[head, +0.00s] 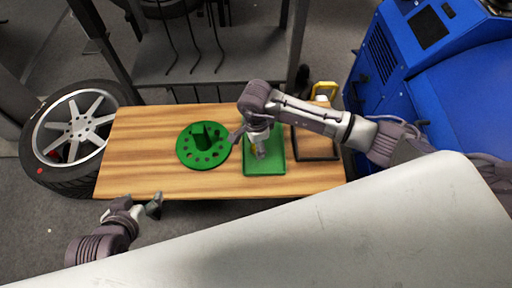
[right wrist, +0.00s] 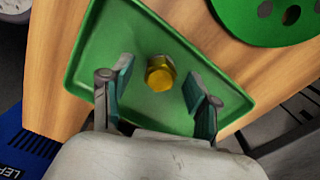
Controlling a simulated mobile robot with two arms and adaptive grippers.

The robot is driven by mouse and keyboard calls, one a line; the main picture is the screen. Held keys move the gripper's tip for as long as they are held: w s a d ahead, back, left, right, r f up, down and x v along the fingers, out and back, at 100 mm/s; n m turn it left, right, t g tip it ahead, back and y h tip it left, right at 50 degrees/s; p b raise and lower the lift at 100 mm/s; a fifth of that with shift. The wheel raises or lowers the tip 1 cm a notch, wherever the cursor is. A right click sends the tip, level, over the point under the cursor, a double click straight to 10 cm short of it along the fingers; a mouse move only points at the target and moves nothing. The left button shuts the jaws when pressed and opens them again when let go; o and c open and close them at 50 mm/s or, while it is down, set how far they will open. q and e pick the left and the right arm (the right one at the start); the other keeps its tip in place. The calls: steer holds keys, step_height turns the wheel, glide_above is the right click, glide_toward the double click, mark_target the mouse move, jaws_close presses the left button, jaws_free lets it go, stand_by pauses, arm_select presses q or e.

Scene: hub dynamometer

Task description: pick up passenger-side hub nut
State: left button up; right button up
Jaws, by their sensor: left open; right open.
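The hub nut (right wrist: 160,73) is a gold hex nut lying in a green tray (right wrist: 100,50). In the right wrist view my right gripper (right wrist: 158,92) is open above the tray, with one finger on each side of the nut and visible gaps to it. In the head view the right gripper (head: 260,152) is over the green tray (head: 264,170) and hides most of the nut. My left gripper (head: 138,210) is open and empty, off the near left edge of the table.
A green round fixture with holes (head: 186,150) stands left of the tray on the wooden table (head: 140,150). A dark-framed tray (head: 318,155) lies to the right. A wheel (head: 50,130) is at the left and a blue machine (head: 440,80) at the right.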

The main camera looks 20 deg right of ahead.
steer(key=shift+c, duration=0.3)
jaws_close()
